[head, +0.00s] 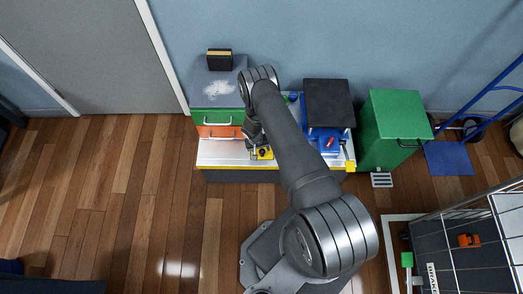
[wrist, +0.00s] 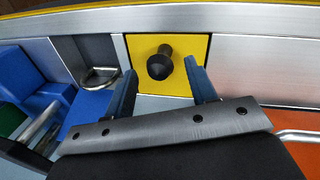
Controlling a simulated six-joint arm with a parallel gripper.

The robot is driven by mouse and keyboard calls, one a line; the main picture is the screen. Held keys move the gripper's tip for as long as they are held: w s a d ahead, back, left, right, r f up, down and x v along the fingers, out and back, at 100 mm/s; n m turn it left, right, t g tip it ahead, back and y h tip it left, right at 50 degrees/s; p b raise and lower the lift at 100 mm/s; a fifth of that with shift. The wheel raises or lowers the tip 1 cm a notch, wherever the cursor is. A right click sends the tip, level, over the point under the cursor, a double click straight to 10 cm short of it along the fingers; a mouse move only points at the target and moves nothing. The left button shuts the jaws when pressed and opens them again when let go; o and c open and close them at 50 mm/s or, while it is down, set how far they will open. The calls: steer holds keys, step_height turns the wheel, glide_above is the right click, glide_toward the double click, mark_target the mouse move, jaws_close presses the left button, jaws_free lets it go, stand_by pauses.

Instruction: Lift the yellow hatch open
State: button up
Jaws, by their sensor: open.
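The yellow hatch (wrist: 181,85) is a small square panel set flush in a silver metal surface, with a black knob (wrist: 159,63) standing up from it. In the head view the yellow hatch (head: 265,153) shows small at the front of the bench, partly behind my arm. My gripper (wrist: 160,82) is open, with one finger on either side of the knob in the wrist view. No contact between the fingers and the knob shows. In the head view my gripper (head: 257,141) is just over the hatch and partly hidden.
Green and orange drawers (head: 220,131) stand left of my arm. A blue unit with a red handle (head: 331,142) and a green cabinet (head: 395,130) stand right. The wooden floor in front is clear.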

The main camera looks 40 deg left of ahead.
steer(key=shift+w+f, duration=0.1)
steer(key=shift+f, duration=0.65)
jaws_close()
steer(key=shift+w+r, duration=0.1)
steer(key=shift+r, duration=0.05)
